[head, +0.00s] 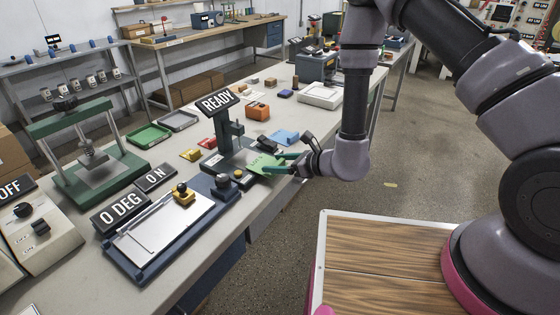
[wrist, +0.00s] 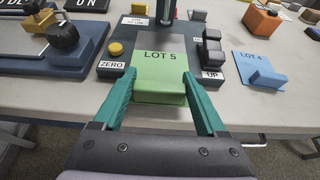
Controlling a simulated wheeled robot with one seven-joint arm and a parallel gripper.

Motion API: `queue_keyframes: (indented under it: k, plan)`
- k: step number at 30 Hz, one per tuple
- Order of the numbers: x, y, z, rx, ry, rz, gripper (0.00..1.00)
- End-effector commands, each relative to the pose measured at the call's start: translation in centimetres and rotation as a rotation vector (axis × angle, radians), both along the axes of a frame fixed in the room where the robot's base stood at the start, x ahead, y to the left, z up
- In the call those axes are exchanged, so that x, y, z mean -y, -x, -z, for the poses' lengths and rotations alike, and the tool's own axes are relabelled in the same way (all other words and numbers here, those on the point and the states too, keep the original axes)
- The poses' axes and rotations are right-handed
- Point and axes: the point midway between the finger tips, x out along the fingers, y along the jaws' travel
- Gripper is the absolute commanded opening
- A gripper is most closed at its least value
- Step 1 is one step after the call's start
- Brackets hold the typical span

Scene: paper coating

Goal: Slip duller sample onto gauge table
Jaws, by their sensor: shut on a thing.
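A green sample marked LOT 5 (wrist: 160,75) is held between the teal fingers of my gripper (wrist: 160,105) in the wrist view. Its far part lies over the plate of the dark gauge (wrist: 140,42); I cannot tell whether it touches the plate. In the head view the green sample (head: 262,163) is at the gauge's near right side, with my gripper (head: 285,162) shut on its edge. A blue sample marked LOT 4 (wrist: 260,70) lies on the bench to the right of the gauge.
The gauge has a yellow ZERO button (wrist: 116,48) on the left and dark UP controls (wrist: 212,58) on the right. A coating bed with a white sheet (head: 160,225) is nearby. An orange block (head: 259,110) stands behind. The bench's front edge is close.

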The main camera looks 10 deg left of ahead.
Motion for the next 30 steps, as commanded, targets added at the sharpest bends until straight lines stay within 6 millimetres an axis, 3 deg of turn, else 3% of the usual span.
queue_keyframes:
  k: [30]
  plan:
    - [-7.0, -2.9, 0.1, -0.001, 0.002, 0.0, 0.21]
